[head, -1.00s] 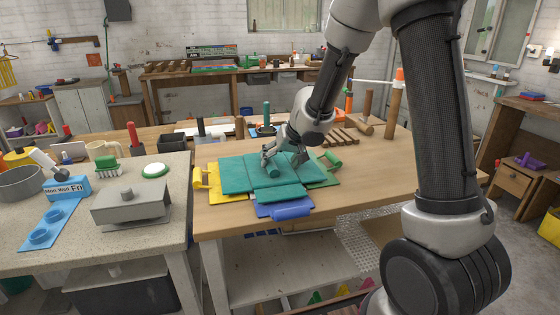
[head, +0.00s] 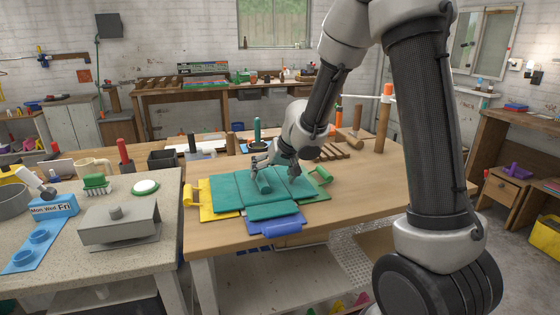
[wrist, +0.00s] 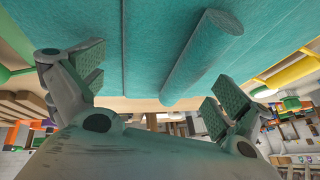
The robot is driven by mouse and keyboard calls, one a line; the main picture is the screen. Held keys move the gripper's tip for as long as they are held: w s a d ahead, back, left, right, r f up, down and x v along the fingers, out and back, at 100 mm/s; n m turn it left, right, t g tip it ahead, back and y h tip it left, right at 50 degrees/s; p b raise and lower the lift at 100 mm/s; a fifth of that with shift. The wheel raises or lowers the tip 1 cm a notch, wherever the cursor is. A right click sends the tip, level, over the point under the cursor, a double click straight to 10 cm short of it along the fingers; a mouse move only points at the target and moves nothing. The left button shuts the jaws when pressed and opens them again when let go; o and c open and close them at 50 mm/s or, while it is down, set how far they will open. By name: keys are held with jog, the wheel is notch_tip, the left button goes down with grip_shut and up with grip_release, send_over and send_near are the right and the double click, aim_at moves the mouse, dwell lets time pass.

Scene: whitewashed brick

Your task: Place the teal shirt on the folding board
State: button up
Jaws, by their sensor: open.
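The teal shirt (head: 228,191) lies flat over the folding board, with its lower flap (head: 275,210) towards the front. A teal roll (head: 263,184) stands out on its top; the roll also shows in the wrist view (wrist: 205,55). The board's yellow panel (head: 203,206), green handle (head: 322,174) and blue handle (head: 281,229) show around the shirt's edges. My gripper (head: 273,170) is open just above the shirt by the roll. In the wrist view the padded fingers are spread apart, with the roll between them. Whether a finger touches the cloth I cannot tell.
The wooden table (head: 365,205) is bare to the right of the board. A slatted rack (head: 340,150) and upright posts stand behind.

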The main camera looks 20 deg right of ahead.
jog(key=v, duration=1.1)
jog(key=d+r+m+t+h, duration=0.1)
jog(key=d+r+t+h, duration=0.4)
jog(key=d+r, duration=0.95)
jog(key=s+d+m+g+h, duration=0.1)
jog(key=s+d+g+h, duration=0.3)
jog(key=s, duration=1.3)
jog(key=s+a+f+n+g+y, duration=0.1)
jog(key=s+a+f+y, duration=0.2)
jog(key=s+f, duration=0.1)
jog(key=s+a+f+n+g+y, duration=0.1)
jog(key=s+a+f+n+y, duration=0.1)
jog(key=s, duration=0.5)
jog(key=shift+s+a+f+y, duration=0.3)
jog(key=shift+a+f+y, duration=0.4)
jog(key=shift+f, duration=0.25)
